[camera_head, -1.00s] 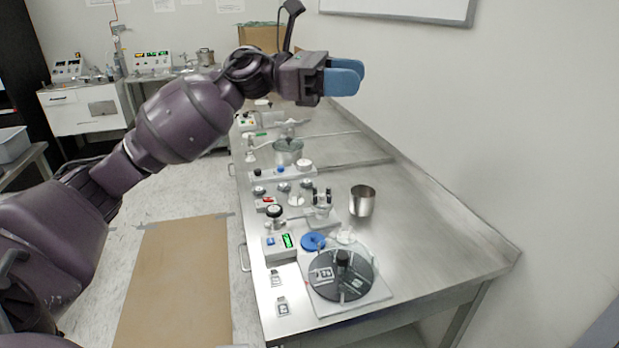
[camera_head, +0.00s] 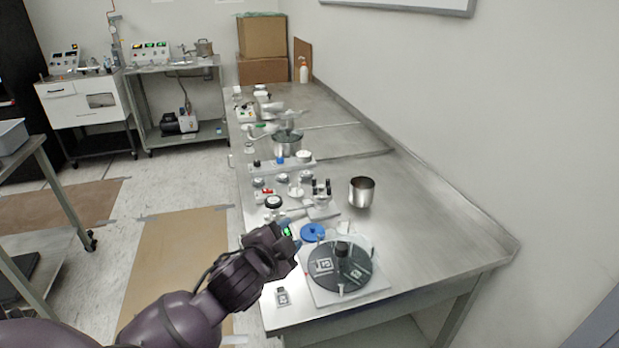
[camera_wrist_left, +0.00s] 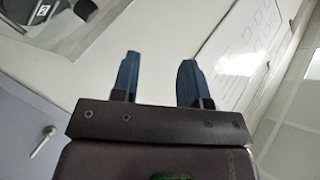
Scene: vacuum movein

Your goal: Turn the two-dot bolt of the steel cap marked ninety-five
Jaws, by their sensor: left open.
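My left gripper is open and empty in the left wrist view (camera_wrist_left: 157,78), its two blue fingers apart. In the head view my left wrist reaches in from the bottom to the near left part of the bench, beside a dark round disc (camera_head: 355,278). The fingers are hard to make out there. Several small round metal parts (camera_head: 281,178) sit on the bench farther back. No number ninety-five and no two-dot bolt can be read at this size, so I cannot tell which part is the marked steel cap. My right gripper is out of view.
The disc, with white labels and a black knob, lies on a white plate (camera_head: 318,296). A steel cup (camera_head: 362,191) and a blue ring (camera_head: 313,232) stand behind it. A small tag (camera_head: 282,296) lies near the front edge. The bench's right side (camera_head: 440,235) is clear.

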